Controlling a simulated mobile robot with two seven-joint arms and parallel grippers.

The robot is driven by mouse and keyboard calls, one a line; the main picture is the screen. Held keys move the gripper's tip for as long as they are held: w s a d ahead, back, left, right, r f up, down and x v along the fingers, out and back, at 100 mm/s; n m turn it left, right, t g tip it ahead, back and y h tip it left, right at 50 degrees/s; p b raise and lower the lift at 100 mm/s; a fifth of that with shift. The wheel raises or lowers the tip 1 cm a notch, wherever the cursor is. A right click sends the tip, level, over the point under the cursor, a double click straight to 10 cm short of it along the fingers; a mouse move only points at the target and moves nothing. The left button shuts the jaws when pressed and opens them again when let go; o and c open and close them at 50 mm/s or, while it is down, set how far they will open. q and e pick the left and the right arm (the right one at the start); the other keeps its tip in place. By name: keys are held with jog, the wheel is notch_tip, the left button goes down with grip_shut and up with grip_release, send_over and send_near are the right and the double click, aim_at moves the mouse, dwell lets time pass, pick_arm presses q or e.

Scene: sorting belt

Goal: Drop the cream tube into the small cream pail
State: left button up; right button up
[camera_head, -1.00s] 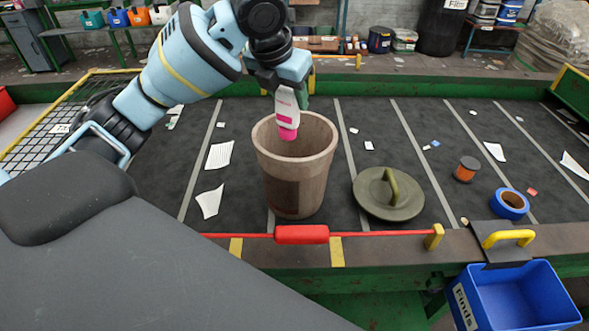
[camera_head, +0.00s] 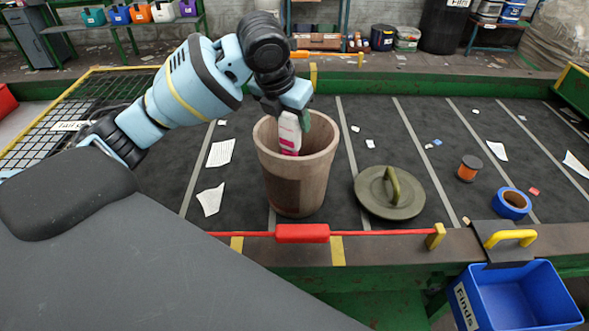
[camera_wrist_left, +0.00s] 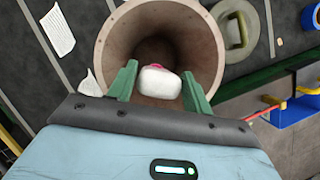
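The cream tube (camera_head: 289,131), white with a pink cap, hangs cap down in my left gripper (camera_head: 292,125). In the left wrist view the tube (camera_wrist_left: 160,82) sits between the two green fingers (camera_wrist_left: 158,88), which close on its sides. The small cream pail (camera_head: 296,185), weathered and open-topped, stands upright on the dark belt. The tube's cap end is inside the pail's mouth, and the fingertips are around rim height. The wrist view looks down into the pail (camera_wrist_left: 112,50); its bottom is dark and partly hidden by the tube. My right gripper is not in view.
A round olive lid (camera_head: 405,207) with a handle lies right of the pail. Farther right are an orange-and-dark spool (camera_head: 468,168) and a blue tape roll (camera_head: 511,203). A blue bin (camera_head: 515,300) hangs at the front edge. A red bar (camera_head: 302,233) runs before the pail.

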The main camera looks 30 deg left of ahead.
pick_arm(q)
jog(key=o, duration=0.4)
jog(key=shift+v, duration=3.9)
